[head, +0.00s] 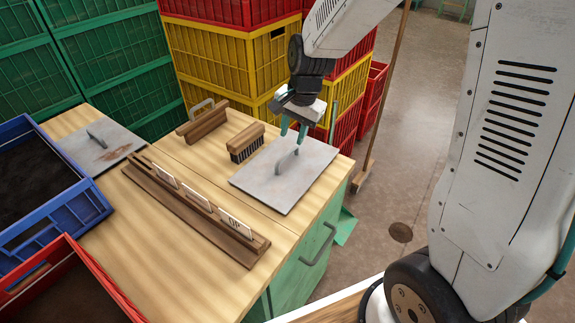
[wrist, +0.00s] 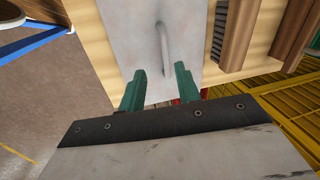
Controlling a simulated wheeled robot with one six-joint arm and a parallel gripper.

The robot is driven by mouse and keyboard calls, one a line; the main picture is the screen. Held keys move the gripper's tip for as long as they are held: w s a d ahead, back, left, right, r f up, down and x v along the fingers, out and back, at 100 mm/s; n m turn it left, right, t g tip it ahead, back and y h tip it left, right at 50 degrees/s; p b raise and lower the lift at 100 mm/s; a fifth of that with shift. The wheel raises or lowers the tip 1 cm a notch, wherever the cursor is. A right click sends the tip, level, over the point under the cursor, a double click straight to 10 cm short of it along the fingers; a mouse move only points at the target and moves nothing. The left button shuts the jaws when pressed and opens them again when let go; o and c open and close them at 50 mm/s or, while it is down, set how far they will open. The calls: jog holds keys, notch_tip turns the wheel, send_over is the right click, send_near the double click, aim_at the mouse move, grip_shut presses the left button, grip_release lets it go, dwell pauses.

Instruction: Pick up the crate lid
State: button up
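A flat grey lid (head: 262,178) with an upright loop handle (head: 287,160) lies on the right part of the wooden worktop. A second grey plate (head: 86,153) with a handle and a rusty stain lies at the far left. My gripper (head: 293,133) is above the right lid, its two green fingers pointing down towards the handle. In the wrist view the fingers (wrist: 160,88) are apart with nothing between them. The lid (wrist: 125,35) and its handle (wrist: 162,45) show beyond the fingertips. The handle appears clear of both fingers.
A brush (head: 247,142) and a wooden block with a metal handle (head: 203,120) stand behind the lid. A wooden card rack (head: 195,213) crosses the worktop (head: 150,262). Blue (head: 72,212) and red (head: 95,277) crates are at left. Stacked crates (head: 215,60) stand behind.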

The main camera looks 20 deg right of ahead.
aim_at(287, 153)
jog(key=shift+m, duration=0.6)
jog(key=w+f, duration=0.1)
jog(key=f, duration=0.2)
jog(key=w+f, duration=0.1)
jog(key=f, duration=0.3)
jog(key=w+f, duration=0.1)
jog(key=f, duration=0.2)
jog(key=shift+w+a+f, duration=0.2)
jog(key=shift+w+f, duration=0.05)
jog(key=shift+f, duration=0.1)
grip_shut()
